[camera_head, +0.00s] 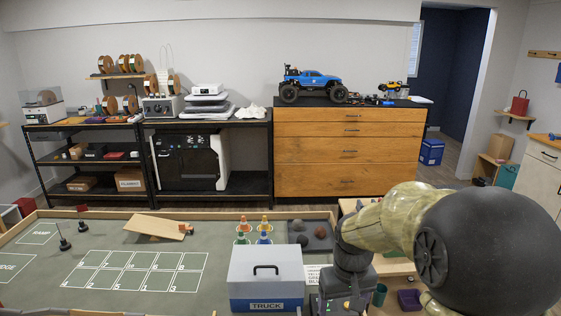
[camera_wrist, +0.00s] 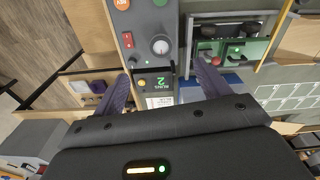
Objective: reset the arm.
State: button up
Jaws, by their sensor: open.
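My arm (camera_head: 385,225) reaches in from the right in the head view, with a dark rounded link close to the camera and a mottled forearm. Its dark wrist (camera_head: 354,245) hangs down beside the truck box, over the edge of the play table. In the wrist view my gripper (camera_wrist: 163,82) is open, its two dark fingers apart, with nothing seen between them. Below it is a grey control panel (camera_wrist: 146,18) with a knob, a red switch and a green display reading 2. The fingertips are not clear in the head view.
A grey-blue box marked TRUCK (camera_head: 266,281) stands left of the wrist. Cones (camera_head: 264,232) and a tray of rocks (camera_head: 311,229) are behind it. A wooden ramp (camera_head: 158,227) lies on the table. A blue truck (camera_head: 312,82) stands on the far cabinet (camera_head: 345,152).

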jog(key=s+r+m+t+p, duration=0.1)
jog(key=s+p, duration=0.3)
jog(key=s, duration=0.6)
jog(key=shift+s+d+r+m+t+p, duration=0.15)
jog(key=shift+s+r+m+t+p, duration=0.05)
jog(key=shift+r+m+t+p, duration=0.2)
dwell(0.8)
dwell(1.0)
